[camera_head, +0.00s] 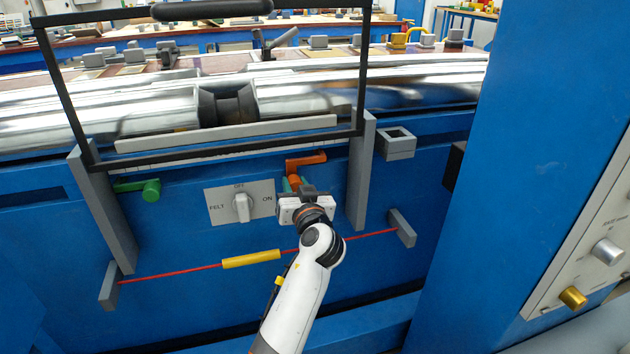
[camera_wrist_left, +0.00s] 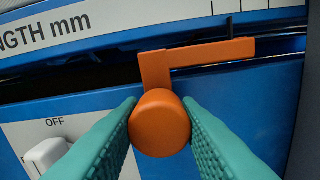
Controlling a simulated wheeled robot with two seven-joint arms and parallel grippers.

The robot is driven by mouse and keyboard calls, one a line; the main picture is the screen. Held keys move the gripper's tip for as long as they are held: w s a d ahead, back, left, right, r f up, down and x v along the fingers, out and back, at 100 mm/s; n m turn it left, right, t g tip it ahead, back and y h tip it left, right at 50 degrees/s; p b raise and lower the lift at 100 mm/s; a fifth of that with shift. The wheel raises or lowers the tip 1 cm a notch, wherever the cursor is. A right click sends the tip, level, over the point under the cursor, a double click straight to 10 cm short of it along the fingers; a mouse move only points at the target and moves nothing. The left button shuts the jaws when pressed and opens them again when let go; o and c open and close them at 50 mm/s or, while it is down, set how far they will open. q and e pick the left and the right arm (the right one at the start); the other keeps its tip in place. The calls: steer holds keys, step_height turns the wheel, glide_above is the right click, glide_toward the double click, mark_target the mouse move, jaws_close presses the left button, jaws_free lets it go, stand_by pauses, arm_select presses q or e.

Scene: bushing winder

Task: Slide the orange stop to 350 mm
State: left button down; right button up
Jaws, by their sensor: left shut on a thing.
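The orange stop (camera_head: 305,160) sits on the blue front face of the machine, right of the FELT switch. In the left wrist view its round knob (camera_wrist_left: 160,123) is between the teal fingers of my left gripper (camera_wrist_left: 160,118), which is shut on it. In the head view my left gripper (camera_head: 293,184) reaches up to the stop from below and hides part of it. A thin pointer (camera_wrist_left: 229,25) rises from the stop's arm to a white scale (camera_wrist_left: 180,18) with "NGTH mm" and a few tick marks; no numbers can be read. My right gripper is not in view.
A green stop (camera_head: 140,187) is further left. The FELT OFF/ON switch (camera_head: 241,206) lies close left of my gripper. A grey upright (camera_head: 360,170) stands close right. A red cord with a yellow sleeve (camera_head: 250,259) runs below. A black guard frame (camera_head: 225,150) crosses above.

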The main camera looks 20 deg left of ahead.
arm_select(q)
steer(key=shift+s+a, duration=0.35)
steer(key=shift+a, duration=0.2)
steer(key=c, duration=1.1)
jaws_free()
steer(key=shift+o, duration=0.2)
